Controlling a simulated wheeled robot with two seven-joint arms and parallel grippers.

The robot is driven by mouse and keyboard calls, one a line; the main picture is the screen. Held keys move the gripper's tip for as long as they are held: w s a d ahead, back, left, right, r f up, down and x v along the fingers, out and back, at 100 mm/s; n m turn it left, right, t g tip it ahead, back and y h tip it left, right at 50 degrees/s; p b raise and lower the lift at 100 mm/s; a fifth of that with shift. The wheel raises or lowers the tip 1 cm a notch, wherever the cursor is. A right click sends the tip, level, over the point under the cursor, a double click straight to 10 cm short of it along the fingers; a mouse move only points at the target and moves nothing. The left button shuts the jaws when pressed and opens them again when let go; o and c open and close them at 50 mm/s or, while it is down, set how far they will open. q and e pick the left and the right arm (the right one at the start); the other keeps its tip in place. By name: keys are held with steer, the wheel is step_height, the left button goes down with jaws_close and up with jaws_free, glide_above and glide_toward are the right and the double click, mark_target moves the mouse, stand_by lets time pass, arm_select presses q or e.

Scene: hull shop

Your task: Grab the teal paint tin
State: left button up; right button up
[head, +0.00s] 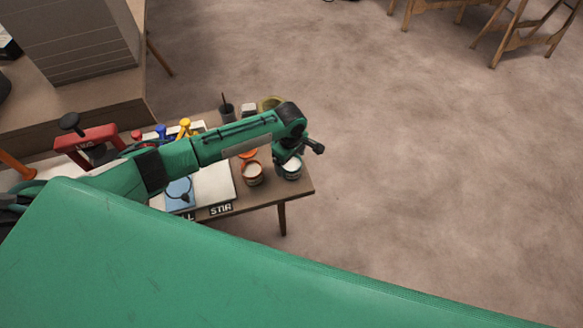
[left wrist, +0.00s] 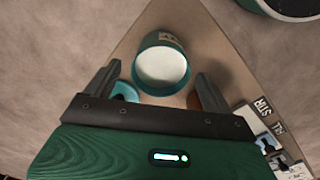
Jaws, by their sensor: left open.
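The teal paint tin (left wrist: 163,40) stands open near a corner of the wooden table, with a teal rim, a pale label and whitish contents. In the head view the tin (head: 291,175) is by the table's right end, partly covered by my arm. My left gripper (left wrist: 158,72) is open and empty, pointing down, with one finger on each side of the tin in the picture. I cannot tell whether the fingertips reach down to its rim. In the head view the left gripper (head: 291,156) is over the tin, its fingers mostly hidden. My right gripper is not in view.
An orange tin (head: 252,175) stands just left of the teal one on the table (head: 303,188). A white board (head: 215,186), a "STIR" label (head: 221,209), a dark cup (head: 227,112) and a red clamp-like tool (head: 88,140) are further left.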

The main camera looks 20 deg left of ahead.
arm_select(q)
steer(key=shift+f, duration=0.95)
steer(key=shift+c, duration=0.3)
steer(key=c, duration=1.2)
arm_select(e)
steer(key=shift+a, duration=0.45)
